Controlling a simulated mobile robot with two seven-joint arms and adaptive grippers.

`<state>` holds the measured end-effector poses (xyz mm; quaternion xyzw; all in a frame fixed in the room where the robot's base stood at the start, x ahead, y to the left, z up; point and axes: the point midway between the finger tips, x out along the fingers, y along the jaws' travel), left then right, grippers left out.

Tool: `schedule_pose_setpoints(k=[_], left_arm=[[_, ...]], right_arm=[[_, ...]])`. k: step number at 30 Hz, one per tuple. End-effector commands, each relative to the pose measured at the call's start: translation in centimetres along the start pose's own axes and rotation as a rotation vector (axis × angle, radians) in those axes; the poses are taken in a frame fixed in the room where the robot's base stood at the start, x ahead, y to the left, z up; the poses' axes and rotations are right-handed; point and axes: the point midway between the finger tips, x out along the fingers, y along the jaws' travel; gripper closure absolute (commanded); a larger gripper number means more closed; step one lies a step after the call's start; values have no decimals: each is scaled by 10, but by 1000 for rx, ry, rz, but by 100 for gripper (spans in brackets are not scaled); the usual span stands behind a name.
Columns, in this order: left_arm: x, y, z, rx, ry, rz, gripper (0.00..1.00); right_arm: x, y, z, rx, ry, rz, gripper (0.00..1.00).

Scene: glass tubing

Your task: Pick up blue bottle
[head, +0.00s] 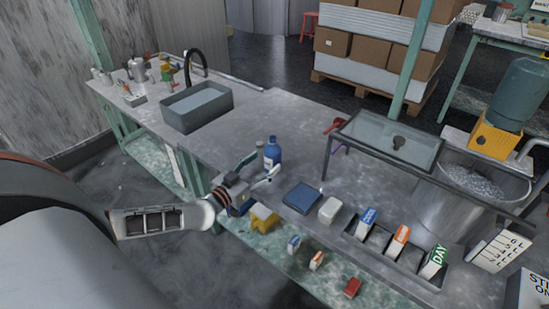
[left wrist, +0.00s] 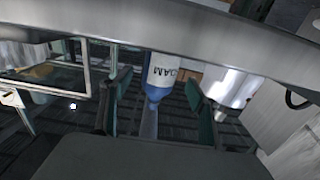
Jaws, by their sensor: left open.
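The blue bottle (head: 273,155) stands upright on the grey workbench near its front edge, in the middle of the head view. It has a white label, which shows with dark lettering in the left wrist view (left wrist: 160,75). My left gripper (head: 259,168) is open at the bench edge, with its fingers toward the bottle. In the left wrist view the bottle appears between the two dark fingers of the gripper (left wrist: 158,98), with gaps on both sides. I cannot tell how deep it sits between them. My right gripper is not in view.
A grey metal canister (left wrist: 232,86) stands close beside the bottle. A dark blue tray (head: 302,197) and a white block (head: 330,209) lie to the right. A glass-topped stand (head: 390,140) is farther right. A sink basin (head: 197,108) is at the back left.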

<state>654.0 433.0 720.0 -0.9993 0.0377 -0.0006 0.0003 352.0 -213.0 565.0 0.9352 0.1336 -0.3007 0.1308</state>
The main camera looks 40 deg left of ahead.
Motion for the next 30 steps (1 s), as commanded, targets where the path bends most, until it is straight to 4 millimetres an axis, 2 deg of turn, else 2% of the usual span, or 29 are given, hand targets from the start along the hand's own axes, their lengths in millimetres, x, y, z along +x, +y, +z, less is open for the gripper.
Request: schedule_pose_setpoints(k=[8,12,22,23,28,30], left_arm=[[30,-1,2,-1,-3,2,40],[45,0,1,-2,-3,2,40],[52,0,-2,-1,-1,3,40],[52,0,-2,-1,-1,3,42],[52,0,-2,-1,-1,3,86],[52,0,-2,-1,-1,3,86]], right_arm=[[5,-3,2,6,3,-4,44],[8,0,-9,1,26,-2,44],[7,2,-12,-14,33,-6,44],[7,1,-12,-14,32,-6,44],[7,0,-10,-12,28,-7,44],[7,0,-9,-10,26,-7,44]])
